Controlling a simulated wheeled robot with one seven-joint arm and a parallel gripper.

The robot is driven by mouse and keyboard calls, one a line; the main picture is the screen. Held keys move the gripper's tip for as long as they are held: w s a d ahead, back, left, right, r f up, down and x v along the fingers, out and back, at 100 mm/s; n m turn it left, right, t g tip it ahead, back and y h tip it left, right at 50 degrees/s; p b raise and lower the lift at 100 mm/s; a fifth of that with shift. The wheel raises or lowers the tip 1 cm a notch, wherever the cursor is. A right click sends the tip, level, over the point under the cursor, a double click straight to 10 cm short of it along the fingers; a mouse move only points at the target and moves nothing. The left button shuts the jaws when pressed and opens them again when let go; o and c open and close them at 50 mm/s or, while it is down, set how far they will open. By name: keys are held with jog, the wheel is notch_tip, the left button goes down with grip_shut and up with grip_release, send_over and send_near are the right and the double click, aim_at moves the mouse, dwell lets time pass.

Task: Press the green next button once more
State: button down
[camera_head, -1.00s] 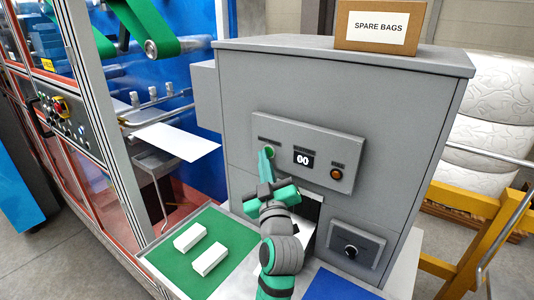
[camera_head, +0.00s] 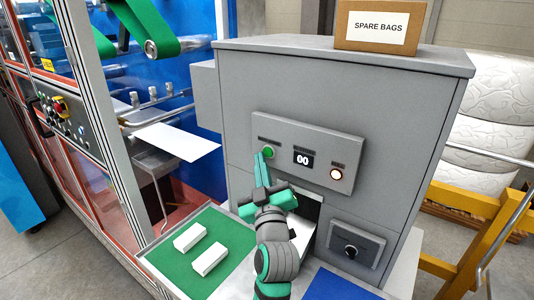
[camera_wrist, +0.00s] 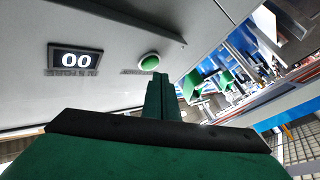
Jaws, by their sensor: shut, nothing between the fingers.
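The green next button (camera_head: 267,152) sits on the left of a raised panel on the grey machine. It also shows in the wrist view (camera_wrist: 150,62), fully uncovered. My gripper (camera_head: 262,158) is shut and empty. Its fingertips point up at the button from just below; in the wrist view the tips (camera_wrist: 158,76) appear just under and right of the button, with a small gap. The display (camera_head: 303,158) right of the button reads 00. A round lamp or button (camera_head: 336,174) at the panel's right is lit pale.
Two white blocks (camera_head: 210,259) lie on a green mat (camera_head: 165,262) at the lower left. A blue mat (camera_head: 335,287) lies at the lower right. A knob box (camera_head: 352,248) sticks out at the machine's lower right. A SPARE BAGS box (camera_head: 378,27) stands on top.

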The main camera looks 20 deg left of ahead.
jog(key=shift+s+a, duration=0.3)
jog(key=shift+s, duration=0.5)
jog(key=shift+s+a, duration=0.25)
jog(key=shift+s, duration=0.55)
jog(key=shift+s+a, duration=0.3)
jog(key=shift+s, duration=0.5)
